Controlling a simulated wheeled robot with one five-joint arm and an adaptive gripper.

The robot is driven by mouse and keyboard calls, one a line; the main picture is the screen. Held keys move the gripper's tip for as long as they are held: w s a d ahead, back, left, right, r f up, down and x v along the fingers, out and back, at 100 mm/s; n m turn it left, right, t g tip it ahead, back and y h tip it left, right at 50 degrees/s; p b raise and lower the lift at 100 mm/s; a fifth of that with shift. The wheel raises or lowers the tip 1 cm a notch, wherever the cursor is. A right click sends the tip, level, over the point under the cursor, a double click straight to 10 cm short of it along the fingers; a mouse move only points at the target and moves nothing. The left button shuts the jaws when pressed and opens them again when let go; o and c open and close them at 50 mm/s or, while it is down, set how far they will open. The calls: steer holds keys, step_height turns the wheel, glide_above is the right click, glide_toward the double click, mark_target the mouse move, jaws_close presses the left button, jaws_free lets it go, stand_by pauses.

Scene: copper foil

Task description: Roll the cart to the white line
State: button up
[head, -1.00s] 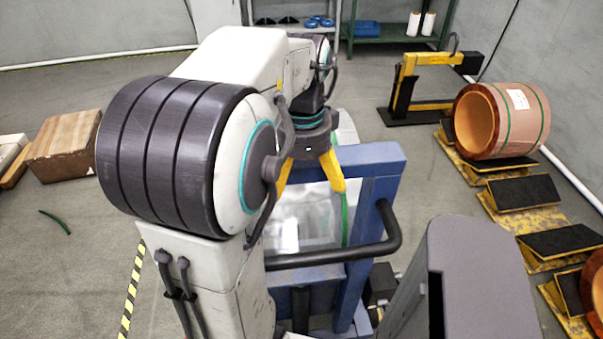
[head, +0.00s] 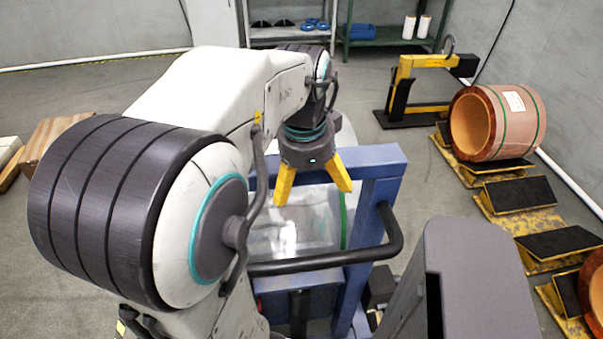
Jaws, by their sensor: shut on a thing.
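The cart is a blue frame (head: 378,163) with a black bar handle (head: 330,262), standing in front of me in the head view. A shiny film-wrapped roll (head: 295,228) with a green edge sits in it. My gripper (head: 313,192) has two yellow fingers pointing down at the left part of the frame's top. It is shut on the cart with the fingertips spread apart; the exact contact is hard to see. My arm hides part of the cart's left side. No white floor line is clearly visible.
A copper coil (head: 497,122) lies on a yellow cradle at right, with black-topped wedges (head: 520,193) nearer. A yellow lifting hook frame (head: 408,88) stands behind. A wooden box (head: 58,132) is at far left. Shelves (head: 375,33) line the back; floor between is open.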

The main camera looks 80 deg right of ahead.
steer(key=a+y, duration=0.3)
steer(key=a, duration=0.4)
glide_above(314, 263)
steer(key=d, duration=0.1)
steer(key=shift+w+f+b, duration=0.3)
steer(key=shift+f+b, duration=0.05)
steer(key=shift+b, duration=0.05)
steer(key=shift+s+a+r, duration=0.1)
steer(key=shift+s+a, duration=0.2)
steer(key=shift+a, duration=0.2)
jaws_close()
steer(key=shift+s+a+r+h, duration=0.15)
steer(key=shift+s+a, duration=0.1)
steer(key=shift+a, duration=0.4)
steer(key=shift+s+a+r+h, duration=0.15)
steer(key=shift+s+a, duration=0.1)
steer(key=shift+a, duration=0.4)
steer(key=shift+f, duration=0.1)
